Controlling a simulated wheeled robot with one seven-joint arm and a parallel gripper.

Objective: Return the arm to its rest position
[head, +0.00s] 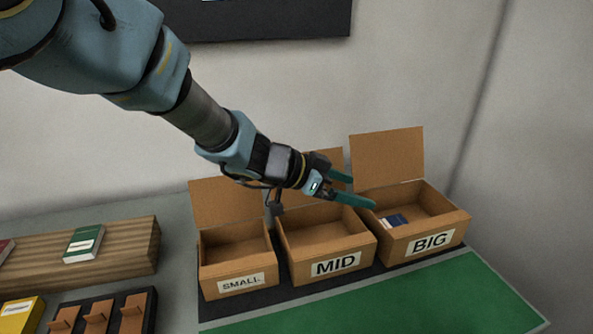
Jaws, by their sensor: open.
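My gripper (362,190) is at the end of my arm, which reaches in from the upper left of the head view. Its two green fingers are apart with nothing between them. They are over the boxes, near the border between the MID box (327,261) and the BIG box (431,243). A small dark blue item (394,221) lies inside the BIG box, close to its left wall. My gripper and arm hide part of the raised flap of the MID box.
The SMALL box (241,283) is open at the left of the row. A wooden block (128,254) with a green item (84,243) on it is at the left. A yellow item (22,312) and a dark rack (150,318) are in front. Green mat (420,295) is clear.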

